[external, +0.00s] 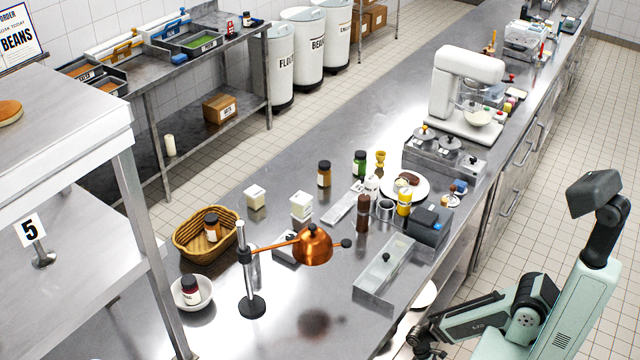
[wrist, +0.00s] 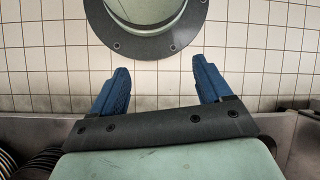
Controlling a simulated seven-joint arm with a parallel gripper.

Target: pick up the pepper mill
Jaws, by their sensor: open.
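A dark brown upright cylinder, which looks like the pepper mill (external: 363,213), stands on the steel counter in the external view. It is left of the yellow bottle and behind the copper lamp. My gripper (wrist: 160,72) shows in the wrist view with its two blue fingers spread wide and nothing between them. It faces pale tiles, and the pepper mill is not in the wrist view. In the external view my arm is at the lower right, off the counter's edge, well apart from the mill.
A copper lamp (external: 313,245), a clear-lidded steel tray (external: 384,268), a yellow bottle (external: 404,203), a steel cup (external: 385,209) and a dark grey box (external: 429,226) surround the mill. A wicker basket (external: 190,246) stands farther left. The counter's near end is mostly bare.

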